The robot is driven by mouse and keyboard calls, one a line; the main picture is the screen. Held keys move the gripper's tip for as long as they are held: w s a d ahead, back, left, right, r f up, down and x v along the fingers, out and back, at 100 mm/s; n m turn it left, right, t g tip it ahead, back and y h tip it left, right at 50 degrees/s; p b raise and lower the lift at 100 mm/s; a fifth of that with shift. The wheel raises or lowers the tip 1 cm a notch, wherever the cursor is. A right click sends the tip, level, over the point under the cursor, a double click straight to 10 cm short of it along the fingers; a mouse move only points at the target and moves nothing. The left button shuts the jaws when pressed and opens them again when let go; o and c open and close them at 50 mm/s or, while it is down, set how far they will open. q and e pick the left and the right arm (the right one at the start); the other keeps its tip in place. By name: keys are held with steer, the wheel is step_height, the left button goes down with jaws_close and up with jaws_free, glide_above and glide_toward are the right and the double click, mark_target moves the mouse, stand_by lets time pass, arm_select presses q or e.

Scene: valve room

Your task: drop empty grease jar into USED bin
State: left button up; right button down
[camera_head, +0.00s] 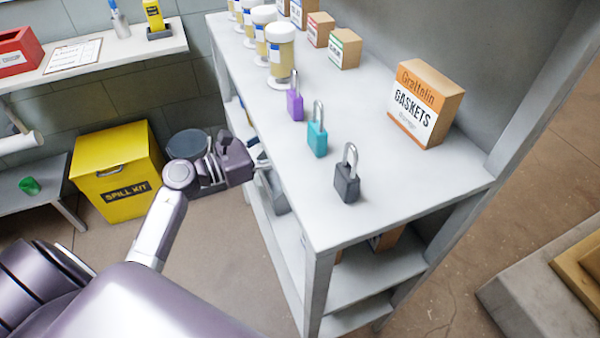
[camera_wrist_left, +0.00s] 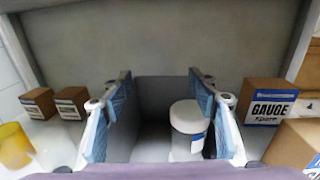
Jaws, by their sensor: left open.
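My left gripper (camera_head: 258,158) reaches in at the side of the shelf unit, below its top board. In the left wrist view my left gripper (camera_wrist_left: 158,100) is open, with blue-padded fingers spread wide. A white-lidded jar (camera_wrist_left: 185,118) with a blue label shows between the fingers, close to the right one. I cannot tell whether it touches that finger or whether it is empty. A plain grey surface (camera_wrist_left: 150,100), perhaps a bin wall, lies behind the jar. No USED label is readable. My right gripper is not in view.
The shelf top (camera_head: 300,180) holds several white-lidded jars (camera_head: 281,50), purple, teal (camera_head: 317,135) and black padlocks, and a GASKETS box (camera_head: 425,103). A yellow SPILL KIT bin (camera_head: 118,170) stands on the floor. A GAUGE box (camera_wrist_left: 268,100) and brown boxes (camera_wrist_left: 55,102) flank the gripper.

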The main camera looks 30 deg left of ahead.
arm_select(q)
steer(key=v, duration=1.2)
steer(key=shift+r, duration=0.1)
